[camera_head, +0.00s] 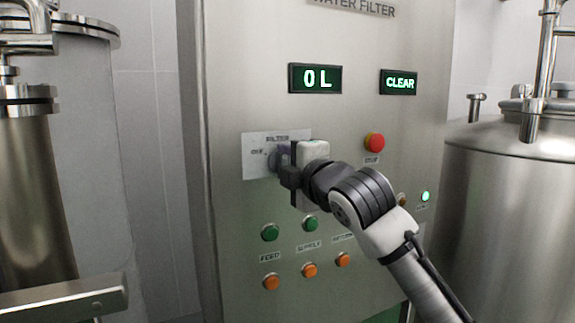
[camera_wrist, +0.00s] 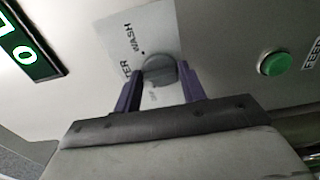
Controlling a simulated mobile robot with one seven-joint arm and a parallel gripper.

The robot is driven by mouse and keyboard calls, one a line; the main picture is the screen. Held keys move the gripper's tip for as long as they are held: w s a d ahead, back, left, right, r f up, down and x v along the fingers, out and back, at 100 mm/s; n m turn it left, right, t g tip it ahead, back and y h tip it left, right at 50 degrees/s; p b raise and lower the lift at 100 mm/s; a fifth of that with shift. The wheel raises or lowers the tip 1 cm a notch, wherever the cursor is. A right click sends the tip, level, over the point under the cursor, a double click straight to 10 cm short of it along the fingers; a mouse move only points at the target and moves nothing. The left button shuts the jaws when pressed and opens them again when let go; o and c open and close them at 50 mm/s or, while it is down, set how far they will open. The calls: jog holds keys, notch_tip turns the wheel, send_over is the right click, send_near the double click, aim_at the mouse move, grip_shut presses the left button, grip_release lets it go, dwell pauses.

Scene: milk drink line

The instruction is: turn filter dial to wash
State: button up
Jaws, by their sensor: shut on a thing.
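The filter dial (camera_wrist: 160,70) is a round dark grey knob on a light label plate (camera_head: 256,160) marked FILTER, on the steel water filter panel. In the wrist view the word WASH shows on the plate beside the dial. My gripper (camera_wrist: 165,82) is at the dial, its two dark fingers on either side, shut on it. In the head view my gripper (camera_head: 280,165) covers most of the dial and the right part of the plate. I cannot tell exactly which mark the dial points to.
A red button (camera_head: 374,142) sits right of the dial. Green buttons (camera_head: 270,232) and orange buttons (camera_head: 271,282) are below. Displays above read 0 L (camera_head: 315,78) and CLEAR (camera_head: 398,82). Steel tanks stand left (camera_head: 30,200) and right (camera_head: 510,200) of the panel.

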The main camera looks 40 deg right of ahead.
jog(key=shift+m, duration=0.3)
jog(key=m+b, duration=0.2)
jog(key=m, duration=0.2)
jog(key=shift+w+a+f+m, duration=0.1)
jog(key=shift+m, duration=0.2)
jog(key=m, duration=0.3)
jog(key=shift+b, duration=0.3)
jog(key=shift+m, duration=1.8)
jog(key=shift+r, duration=0.2)
jog(key=o, duration=0.7)
jog(key=shift+c, duration=0.2)
jog(key=shift+o, duration=1.2)
jog(key=shift+f, duration=0.15)
